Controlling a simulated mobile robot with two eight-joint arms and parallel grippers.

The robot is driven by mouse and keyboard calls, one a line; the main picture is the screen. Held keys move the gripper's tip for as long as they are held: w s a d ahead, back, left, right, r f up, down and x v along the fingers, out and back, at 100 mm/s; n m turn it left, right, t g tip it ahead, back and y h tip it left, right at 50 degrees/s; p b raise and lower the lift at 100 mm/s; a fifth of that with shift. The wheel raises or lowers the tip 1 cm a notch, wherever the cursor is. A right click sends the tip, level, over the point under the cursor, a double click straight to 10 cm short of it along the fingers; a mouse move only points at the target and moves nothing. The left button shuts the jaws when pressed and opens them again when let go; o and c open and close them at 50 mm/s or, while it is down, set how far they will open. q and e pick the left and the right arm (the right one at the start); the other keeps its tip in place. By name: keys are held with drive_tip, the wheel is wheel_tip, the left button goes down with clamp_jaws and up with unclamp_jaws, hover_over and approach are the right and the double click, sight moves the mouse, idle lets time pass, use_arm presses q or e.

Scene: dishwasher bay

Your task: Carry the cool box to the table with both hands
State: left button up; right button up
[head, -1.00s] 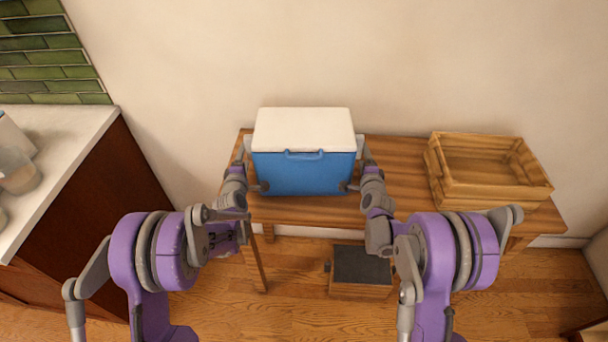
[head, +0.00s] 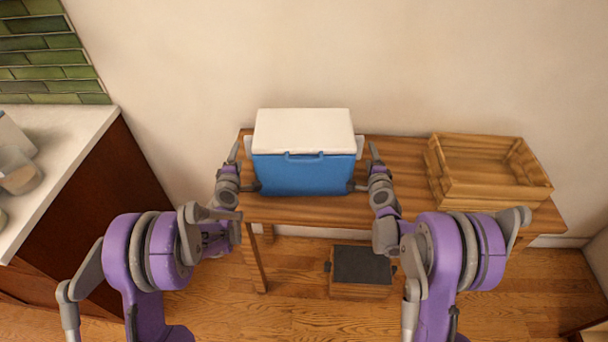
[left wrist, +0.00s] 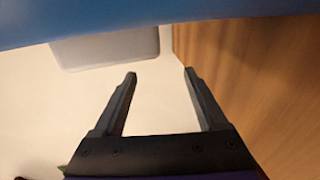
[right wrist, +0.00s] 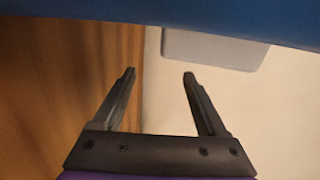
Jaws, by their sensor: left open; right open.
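The cool box (head: 305,174), blue with a white lid (head: 303,130), stands upright on the wooden table (head: 405,205). It has a pale side handle on the left (head: 248,147) and one on the right (head: 360,147). My left gripper (head: 243,169) is open and empty beside the box's left side. My right gripper (head: 366,169) is open and empty beside its right side. In the left wrist view the pale handle (left wrist: 105,48) is beyond the fingertips, not between them. The right wrist view shows the same with the other handle (right wrist: 212,48).
An empty wooden crate (head: 490,190) stands on the table to the right of the box. A small dark-topped stool or box (head: 362,265) is on the floor below the table's front. A counter (head: 60,140) stands at the left. The wall is close behind.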

use_arm(q)
drive_tip(key=o, duration=0.3)
drive_tip(key=shift+o, duration=0.2)
use_arm(e)
drive_tip(key=o, duration=0.4)
drive_tip(key=shift+s, duration=0.1)
use_arm(q)
drive_tip(key=s+r, duration=0.2)
drive_tip(key=s, duration=0.9)
drive_tip(key=shift+s+r, duration=0.15)
drive_tip(key=shift+s, duration=0.25)
use_arm(e)
drive_tip(key=s+r, duration=0.2)
drive_tip(key=s, duration=0.9)
drive_tip(key=shift+s+r, duration=0.15)
drive_tip(key=shift+s, duration=0.2)
